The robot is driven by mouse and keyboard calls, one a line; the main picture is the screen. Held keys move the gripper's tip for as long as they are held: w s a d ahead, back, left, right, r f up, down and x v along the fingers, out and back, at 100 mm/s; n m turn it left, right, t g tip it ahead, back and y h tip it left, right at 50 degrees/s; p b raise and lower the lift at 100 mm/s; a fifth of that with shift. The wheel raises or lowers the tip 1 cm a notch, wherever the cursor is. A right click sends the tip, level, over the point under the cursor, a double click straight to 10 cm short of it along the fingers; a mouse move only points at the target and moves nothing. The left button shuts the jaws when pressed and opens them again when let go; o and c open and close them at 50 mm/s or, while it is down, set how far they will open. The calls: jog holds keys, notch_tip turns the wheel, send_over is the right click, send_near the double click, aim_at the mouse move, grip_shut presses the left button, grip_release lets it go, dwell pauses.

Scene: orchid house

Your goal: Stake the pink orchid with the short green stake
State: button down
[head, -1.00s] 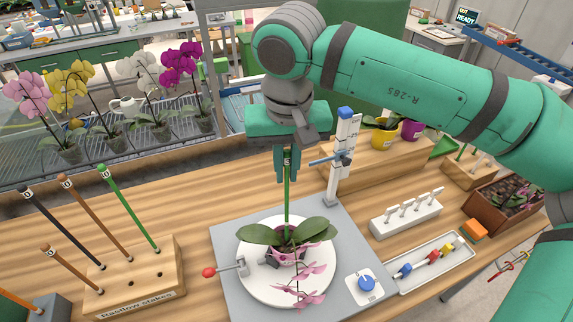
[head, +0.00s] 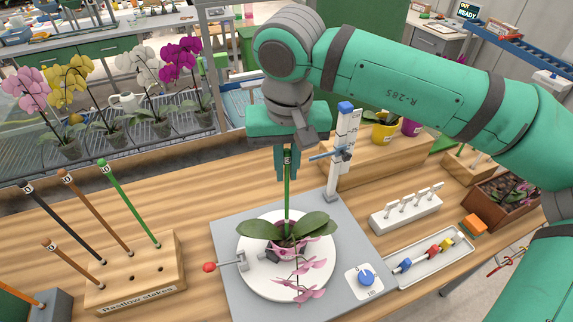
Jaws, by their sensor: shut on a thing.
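The pink orchid (head: 309,268) droops its flower stem toward the front from a pink pot (head: 290,246) with broad green leaves. The pot stands on a white round plate (head: 258,285). My gripper (head: 287,172) points straight down above the pot, shut on a green stake (head: 287,205). The stake is upright and its lower part goes down among the leaves at the pot. Its bottom tip is hidden, so I cannot tell how deep it sits. The orchid's stem bends away from the stake.
A stake rack (head: 135,275) at left holds several stakes, including another green one (head: 128,202). A white scale post (head: 342,155) with a blue arm stands close right of my gripper. A red-knobbed clamp (head: 228,264) is beside the pot. A clip tray (head: 432,258) lies at right.

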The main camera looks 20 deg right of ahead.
aim_at(286, 160)
jog(key=shift+f, duration=2.85)
dwell(0.8)
jog(key=c, duration=1.7)
grip_release()
jog(key=r, duration=0.3)
jog(key=s+r, duration=0.1)
jog(key=r, duration=0.6)
jog(key=shift+s+a+r, duration=0.25)
jog(key=shift+r, duration=0.05)
